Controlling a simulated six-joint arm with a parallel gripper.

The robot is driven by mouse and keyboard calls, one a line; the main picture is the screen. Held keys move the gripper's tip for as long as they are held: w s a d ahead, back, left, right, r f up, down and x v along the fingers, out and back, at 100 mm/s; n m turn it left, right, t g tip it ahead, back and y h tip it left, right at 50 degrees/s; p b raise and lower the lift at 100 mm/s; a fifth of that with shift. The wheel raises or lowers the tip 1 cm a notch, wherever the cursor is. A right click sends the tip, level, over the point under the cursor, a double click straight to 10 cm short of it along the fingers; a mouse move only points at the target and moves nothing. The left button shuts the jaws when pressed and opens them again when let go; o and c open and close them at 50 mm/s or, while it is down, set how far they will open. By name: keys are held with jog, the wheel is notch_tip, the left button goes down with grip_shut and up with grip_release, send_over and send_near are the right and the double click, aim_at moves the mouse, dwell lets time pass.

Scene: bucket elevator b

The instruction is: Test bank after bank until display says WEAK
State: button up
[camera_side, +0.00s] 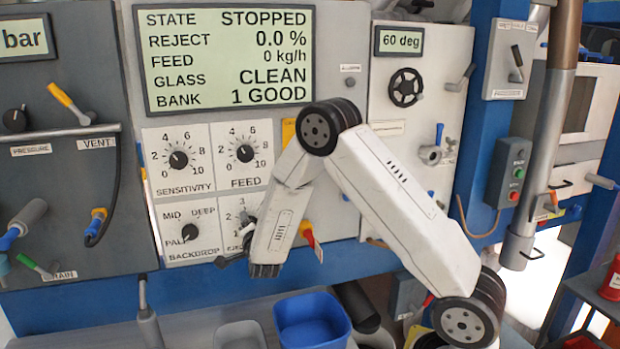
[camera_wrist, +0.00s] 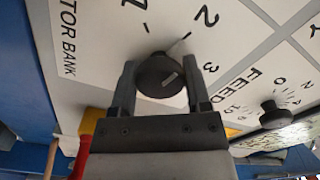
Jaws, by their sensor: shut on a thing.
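The display (camera_side: 230,58) in the side view reads STATE STOPPED, REJECT 0.0 %, FEED 0 kg/h, GLASS CLEAN, BANK 1 GOOD. In the wrist view, my gripper (camera_wrist: 159,68) is shut on a round dark bank knob (camera_wrist: 158,80), one finger on each side. The knob sits on a white panel whose label ends in "TOR BANK" (camera_wrist: 67,38); the digits 2 and 3 show beside it. The knob has a pale mark on its face, but I cannot tell exactly which number it points to. In the side view my arm partly covers this panel (camera_side: 232,205).
The feed knob (camera_wrist: 273,113) is beside the bank knob; it also shows in the side view (camera_side: 245,153). The sensitivity knob (camera_side: 178,159) and backdrop knob (camera_side: 190,232) are to the left. A red-and-yellow handle (camera_wrist: 84,145) is close to my gripper. A blue bin (camera_side: 312,318) stands below.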

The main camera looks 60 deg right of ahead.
jog(key=shift+m, duration=0.4)
jog(key=o, duration=1.3)
jog(key=shift+a, duration=0.1)
jog(key=v, duration=0.7)
jog(key=shift+s+a, duration=0.2)
jog(key=shift+s, duration=0.1)
